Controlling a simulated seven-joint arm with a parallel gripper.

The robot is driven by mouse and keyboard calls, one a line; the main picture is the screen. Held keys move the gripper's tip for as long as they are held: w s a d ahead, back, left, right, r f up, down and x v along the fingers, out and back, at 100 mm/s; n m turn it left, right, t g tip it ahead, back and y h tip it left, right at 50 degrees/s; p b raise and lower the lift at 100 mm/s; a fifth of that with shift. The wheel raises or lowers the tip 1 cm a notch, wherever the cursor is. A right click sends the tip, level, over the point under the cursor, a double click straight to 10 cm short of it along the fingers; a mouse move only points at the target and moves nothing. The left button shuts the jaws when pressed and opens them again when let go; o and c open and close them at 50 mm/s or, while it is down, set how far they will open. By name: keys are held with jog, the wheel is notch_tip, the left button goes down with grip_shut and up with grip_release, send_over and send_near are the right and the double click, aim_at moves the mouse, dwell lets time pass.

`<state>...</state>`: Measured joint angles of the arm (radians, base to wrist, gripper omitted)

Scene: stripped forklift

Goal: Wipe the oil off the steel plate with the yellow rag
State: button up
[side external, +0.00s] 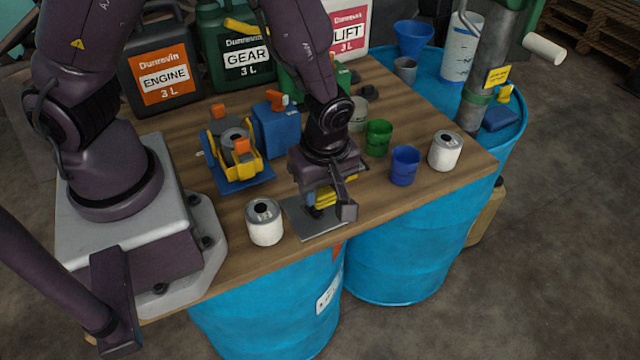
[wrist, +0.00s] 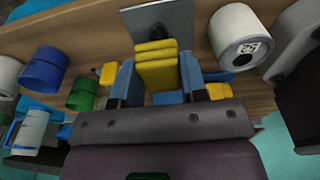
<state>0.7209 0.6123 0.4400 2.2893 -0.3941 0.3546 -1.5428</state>
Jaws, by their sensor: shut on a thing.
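The yellow rag (side external: 337,196) is folded in thick layers and held in my gripper (side external: 328,203), which is shut on it. In the wrist view the rag (wrist: 157,62) sits between the two fingers of my gripper (wrist: 158,75). The grey steel plate (side external: 300,222) lies flat near the table's front edge, under my gripper; it also shows at the top of the wrist view (wrist: 178,22). A dark patch of oil (wrist: 162,15) shows on the plate just beyond the rag. I cannot tell whether the rag touches the plate. My gripper hides part of the plate in the side view.
A white can (side external: 265,224) stands close left of the plate. A blue cup (side external: 404,167), a green cup (side external: 378,138) and another white can (side external: 446,152) stand to the right. A yellow forklift model (side external: 246,160) and a blue bottle (side external: 277,130) stand behind. Large jugs line the back.

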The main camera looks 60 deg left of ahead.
aim_at(321, 224)
notch_tip(321, 224, down, 7)
jog(key=shift+f, duration=0.15)
jog(key=shift+a, duration=0.35)
jog(key=shift+c, duration=0.3)
jog(key=shift+a+f, duration=0.2)
jog(key=shift+a, duration=1)
jog(key=shift+a+r, duration=0.15)
jog(key=shift+a, duration=1.7)
jog(key=d, duration=0.3)
jog(key=shift+d, duration=2)
jog(key=shift+a+r, duration=0.1)
jog(key=shift+r, duration=3.9)
jog(key=shift+a, duration=0.1)
